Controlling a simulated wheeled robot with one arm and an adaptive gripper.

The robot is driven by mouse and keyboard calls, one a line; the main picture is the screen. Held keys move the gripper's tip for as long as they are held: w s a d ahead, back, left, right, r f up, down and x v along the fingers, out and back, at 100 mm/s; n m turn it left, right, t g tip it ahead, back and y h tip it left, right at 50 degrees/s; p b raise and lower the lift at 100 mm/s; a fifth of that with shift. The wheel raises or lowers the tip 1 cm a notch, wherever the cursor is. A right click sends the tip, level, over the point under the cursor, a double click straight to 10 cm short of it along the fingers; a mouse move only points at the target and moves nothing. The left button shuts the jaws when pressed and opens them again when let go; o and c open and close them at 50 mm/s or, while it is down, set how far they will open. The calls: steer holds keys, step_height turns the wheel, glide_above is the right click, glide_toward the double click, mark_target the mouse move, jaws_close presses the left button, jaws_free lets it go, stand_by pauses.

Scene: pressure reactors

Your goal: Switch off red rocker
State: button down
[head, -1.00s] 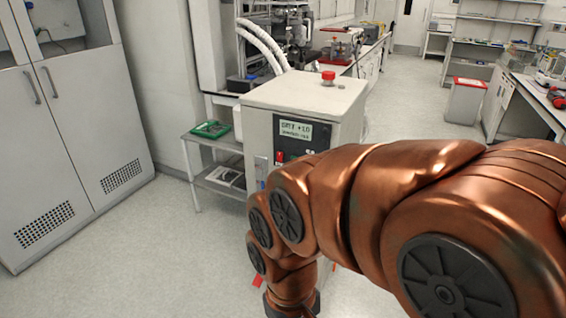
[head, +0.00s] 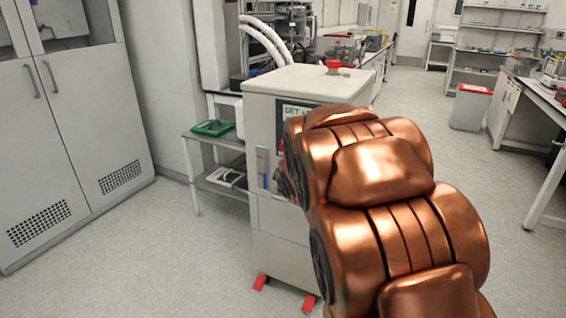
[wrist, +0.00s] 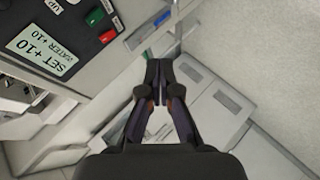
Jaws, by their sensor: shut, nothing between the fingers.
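The reactor's control panel shows upside down at the upper left of the wrist view, with a lit display (wrist: 48,50) reading SET +10. My gripper (wrist: 159,70) is shut and empty, right of and below these controls in the picture, apparently clear of the panel. In the head view my arm hides most of the panel; part of the display (head: 295,112) shows.
The white cabinet (head: 268,215) stands on the floor with red feet and a red knob (head: 333,66) on top. A low side table (head: 215,145) with a green tray is at its left. Tall grey lockers (head: 75,130) stand further left. The floor between is clear.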

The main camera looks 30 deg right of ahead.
steer(key=w+d+n+t+b, duration=0.4)
steer(key=w+d+n+t, duration=0.2)
steer(key=w, duration=0.3)
steer(key=shift+w+d+f+n+y+b, duration=0.2)
steer(key=shift+d+f+n+y+b, duration=0.1)
steer(key=shift+f+y, duration=0.15)
glide_toward(280, 148)
steer(key=w+a, duration=0.2)
steer(key=w, duration=0.2)
steer(key=shift+w+d+f+p, duration=0.2)
steer(key=shift+w+d, duration=0.15)
steer(key=shift+d, duration=0.2)
steer(key=shift+w+d+f+p, duration=0.1)
steer(key=shift+w+d+p, duration=0.15)
steer(key=shift+d, duration=0.3)
steer(key=shift+w+d+f+p, duration=0.15)
steer(key=shift+w+d, duration=0.25)
steer(key=shift+d, duration=0.1)
steer(key=shift+f, duration=0.1)
